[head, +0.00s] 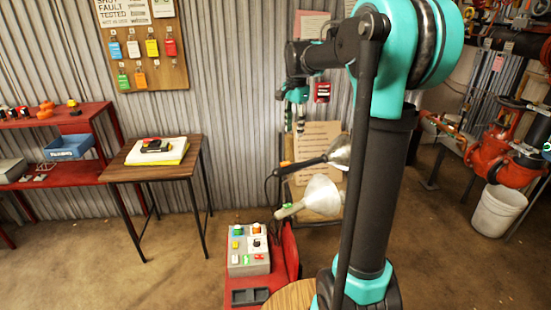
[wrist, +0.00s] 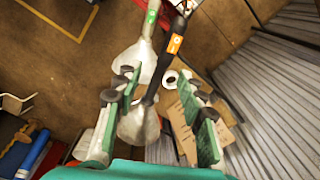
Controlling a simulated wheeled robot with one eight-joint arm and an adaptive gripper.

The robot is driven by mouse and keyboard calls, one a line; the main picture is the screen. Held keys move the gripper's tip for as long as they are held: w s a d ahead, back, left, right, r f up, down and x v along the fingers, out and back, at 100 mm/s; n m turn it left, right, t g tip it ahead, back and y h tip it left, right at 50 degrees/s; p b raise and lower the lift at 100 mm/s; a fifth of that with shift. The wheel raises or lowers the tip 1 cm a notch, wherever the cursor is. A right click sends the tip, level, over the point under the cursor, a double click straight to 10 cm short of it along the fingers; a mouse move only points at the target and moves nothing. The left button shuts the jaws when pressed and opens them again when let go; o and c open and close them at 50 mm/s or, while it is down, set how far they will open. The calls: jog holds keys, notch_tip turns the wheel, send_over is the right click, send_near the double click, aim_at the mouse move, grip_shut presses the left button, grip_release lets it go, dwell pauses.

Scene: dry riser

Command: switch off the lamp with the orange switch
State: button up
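In the wrist view the orange switch (wrist: 175,43) sits on the black stem, beyond my fingertips. A second lamp (head: 320,196), cream with a green switch (head: 287,205), stands in front of and below it; its green switch also shows in the wrist view (wrist: 152,16). My gripper (head: 296,122) hangs above the lamps, open and empty. Its fingers (wrist: 160,78) are spread apart in the wrist view. I cannot tell whether either lamp is lit.
A grey control box (head: 248,262) with coloured buttons stands on a red stand at front. A small wooden table (head: 120,171) and red shelves (head: 75,173) are at left. A white bucket (head: 497,210) and red pipework (head: 490,155) are at right. Cardboard (head: 314,143) is behind the lamps.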

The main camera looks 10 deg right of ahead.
aim_at(286, 163)
jog(key=w+a+r+m, duration=0.2)
jog(key=w+r, duration=0.1)
jog(key=shift+g, duration=0.3)
notch_tip(286, 163, down, 18)
jog(key=shift+a+r, duration=0.1)
jog(key=shift+r, duration=0.15)
grip_shut()
